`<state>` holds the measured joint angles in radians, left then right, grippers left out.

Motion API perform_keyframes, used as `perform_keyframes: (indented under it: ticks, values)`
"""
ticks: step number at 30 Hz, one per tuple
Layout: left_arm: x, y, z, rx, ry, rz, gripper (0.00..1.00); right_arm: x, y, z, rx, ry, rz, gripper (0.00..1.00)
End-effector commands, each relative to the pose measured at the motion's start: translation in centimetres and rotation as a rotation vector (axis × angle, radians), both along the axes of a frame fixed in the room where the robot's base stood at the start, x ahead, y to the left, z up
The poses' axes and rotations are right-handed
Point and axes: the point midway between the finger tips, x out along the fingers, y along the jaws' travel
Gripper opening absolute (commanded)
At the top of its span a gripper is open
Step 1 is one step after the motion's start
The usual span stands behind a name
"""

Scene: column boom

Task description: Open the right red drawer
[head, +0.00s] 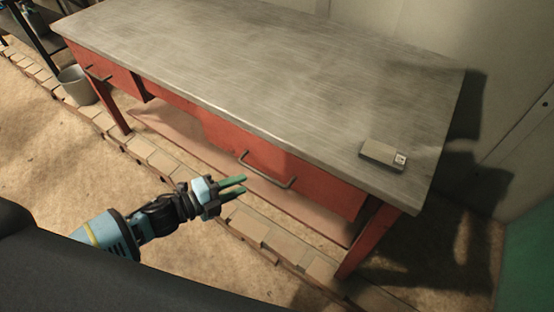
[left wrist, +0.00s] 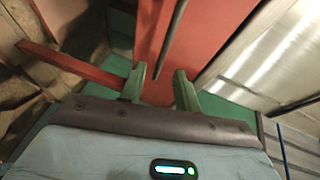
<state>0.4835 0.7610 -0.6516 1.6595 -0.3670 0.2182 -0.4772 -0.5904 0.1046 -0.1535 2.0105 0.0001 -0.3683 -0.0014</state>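The right red drawer (head: 322,188) sits under the grey worktop of a red workbench, its front looking flush with the bench. Its metal bar handle (head: 266,172) runs along the front. My left gripper (head: 240,186) has green fingers, spread apart and empty, a little left of the handle and in front of the bench. In the left wrist view the two fingertips (left wrist: 160,82) are apart, with a dark bar, seemingly the handle (left wrist: 172,42), beyond them against the red front (left wrist: 205,35). The bar does not appear gripped. My right gripper is in neither view.
The worktop (head: 250,75) carries a small grey box (head: 383,155) near its right end. A left drawer (head: 115,78) has its own handle. A red leg (head: 368,240) stands right of the right drawer. Bricks (head: 245,222) line the floor; a bucket (head: 76,86) stands at left.

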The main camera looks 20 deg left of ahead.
Motion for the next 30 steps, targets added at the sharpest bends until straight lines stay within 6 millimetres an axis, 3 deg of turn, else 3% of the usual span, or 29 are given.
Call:
perform_keyframes:
  ticks: [11, 24, 30]
  values:
    - [0.8, -0.1, 0.1, 0.022, -0.021, -0.015, 0.32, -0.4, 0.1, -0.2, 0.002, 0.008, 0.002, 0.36]
    - [5.1, -4.1, -1.0, 0.019, -0.020, -0.014, 0.32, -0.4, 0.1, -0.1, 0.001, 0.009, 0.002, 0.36]
    - [5.9, -4.9, -1.3, 0.021, -0.019, -0.014, 0.32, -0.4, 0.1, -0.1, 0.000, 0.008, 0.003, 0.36]
